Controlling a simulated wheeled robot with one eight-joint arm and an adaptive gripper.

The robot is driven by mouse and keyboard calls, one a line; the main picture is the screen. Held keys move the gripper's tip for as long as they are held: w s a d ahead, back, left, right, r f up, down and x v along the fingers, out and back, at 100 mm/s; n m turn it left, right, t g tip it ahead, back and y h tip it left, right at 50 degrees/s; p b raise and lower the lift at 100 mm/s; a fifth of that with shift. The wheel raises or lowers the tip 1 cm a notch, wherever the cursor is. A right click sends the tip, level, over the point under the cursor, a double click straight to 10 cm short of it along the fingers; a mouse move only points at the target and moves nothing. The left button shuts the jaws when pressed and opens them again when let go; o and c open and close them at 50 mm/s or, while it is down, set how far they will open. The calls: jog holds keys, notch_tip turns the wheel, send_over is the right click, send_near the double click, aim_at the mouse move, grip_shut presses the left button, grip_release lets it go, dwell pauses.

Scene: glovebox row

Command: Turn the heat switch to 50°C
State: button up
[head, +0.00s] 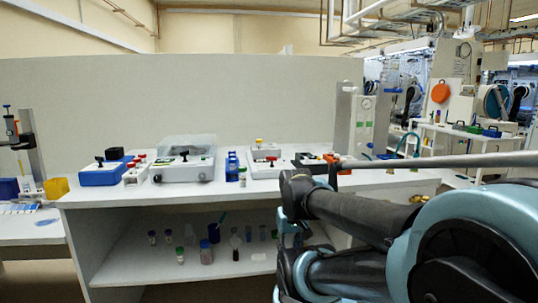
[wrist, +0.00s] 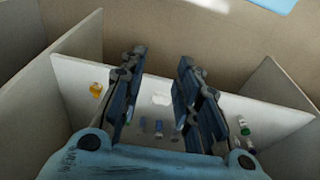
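Several devices with dark knobs or levers stand on the white bench in the head view: a blue-sided box (head: 100,176) at the left, a grey unit with a clear lid (head: 184,170) beside it, and a white unit (head: 266,168) right of centre. I cannot tell which knob is the heat switch, and no temperature marks are readable. My gripper (wrist: 160,75) is open and empty in the wrist view, its two dark fingers well apart. It faces a white shelf with small bottles and touches none of the devices. My arm covers the bench's right front in the head view.
A blue rack (head: 232,166) stands between devices. A yellow block (head: 56,188) sits at the left. A tall partition (head: 240,100) closes the back.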

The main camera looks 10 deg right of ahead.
jog(key=shift+w+d, duration=0.15)
jog(key=shift+w, duration=0.1)
notch_tip(320, 180, up, 38)
jog(key=n+g, duration=0.2)
jog(key=n, duration=1.1)
send_over(272, 158)
jog(key=f, duration=1.6)
jog(key=shift+w+f, duration=0.1)
jog(key=shift+w, duration=0.3)
grip_shut()
